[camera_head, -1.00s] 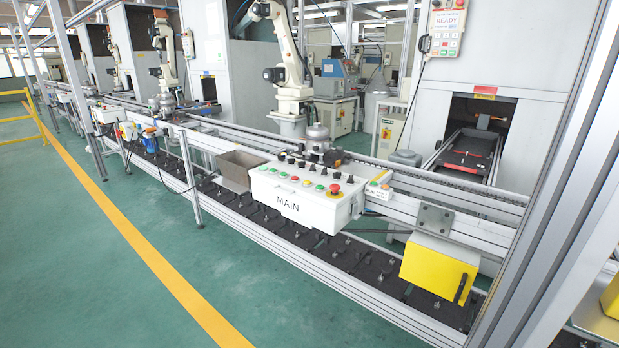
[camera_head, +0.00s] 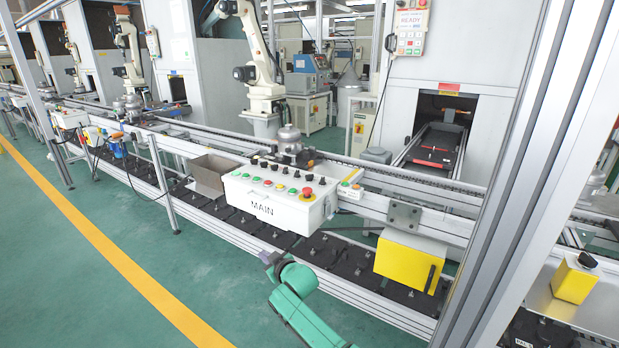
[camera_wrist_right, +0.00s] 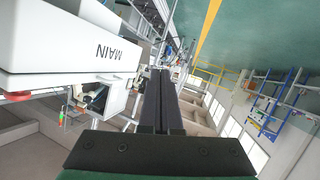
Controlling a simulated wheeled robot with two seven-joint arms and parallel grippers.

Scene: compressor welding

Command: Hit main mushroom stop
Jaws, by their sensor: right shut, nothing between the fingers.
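The white MAIN control box (camera_head: 262,208) hangs on the near side of the conveyor. Its red mushroom stop (camera_head: 307,192) sits on a yellow base at the right end of the sloped button panel. My right gripper (camera_head: 266,258), on a green arm, is below the box's front face, lower left of the stop and apart from it. In the right wrist view my gripper's dark fingers (camera_wrist_right: 160,88) are closed together and empty. My left gripper is out of view.
Other coloured buttons and black knobs (camera_head: 270,168) share the panel with the stop. A yellow box (camera_head: 405,262) hangs to the right, below the conveyor rail. A large aluminium post (camera_head: 520,170) stands at the right. Green floor is open at the lower left.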

